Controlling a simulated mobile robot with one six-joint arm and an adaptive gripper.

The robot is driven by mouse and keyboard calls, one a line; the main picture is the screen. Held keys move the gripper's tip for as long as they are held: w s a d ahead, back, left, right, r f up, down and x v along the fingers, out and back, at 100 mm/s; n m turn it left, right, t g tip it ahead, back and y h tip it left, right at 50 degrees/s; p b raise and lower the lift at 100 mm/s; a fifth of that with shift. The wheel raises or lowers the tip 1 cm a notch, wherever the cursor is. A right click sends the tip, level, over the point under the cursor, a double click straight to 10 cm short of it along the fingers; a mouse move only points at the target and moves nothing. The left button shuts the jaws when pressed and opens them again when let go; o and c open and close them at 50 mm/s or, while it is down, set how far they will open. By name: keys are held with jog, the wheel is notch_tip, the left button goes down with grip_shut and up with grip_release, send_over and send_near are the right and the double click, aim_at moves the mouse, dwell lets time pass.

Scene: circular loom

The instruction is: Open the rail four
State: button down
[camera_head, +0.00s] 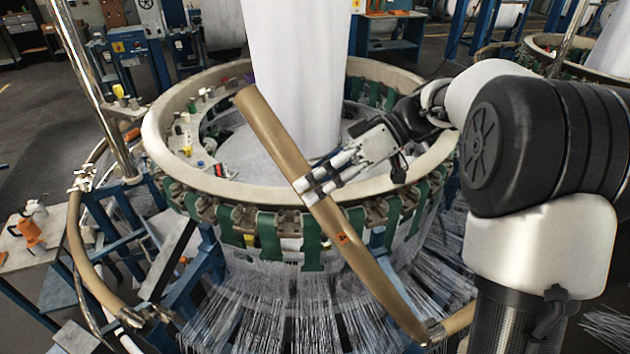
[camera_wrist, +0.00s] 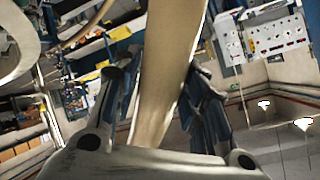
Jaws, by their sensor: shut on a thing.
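Rail four (camera_head: 343,240) is a tan curved rail with a red number mark on it. In the head view it runs slantwise from the upper left, above the loom's ring, down to a joint (camera_head: 432,333) at the lower right. My gripper (camera_head: 308,190) is shut around the rail's middle, above the near side of the ring. In the wrist view the rail (camera_wrist: 165,75) passes between the fingers, one on each side. The rail's upper left end is free and raised.
The loom's beige ring (camera_head: 170,130) stands around a tall white fabric column (camera_head: 297,60). Another tan rail (camera_head: 85,255) curves low at the left. A metal post (camera_head: 95,90) stands at the left. A side table (camera_head: 30,255) holds an orange bottle (camera_head: 29,233).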

jog(key=c, duration=1)
grip_release()
jog(key=shift+d, duration=0.1)
jog(key=v, duration=1.2)
jog(key=shift+s, duration=0.1)
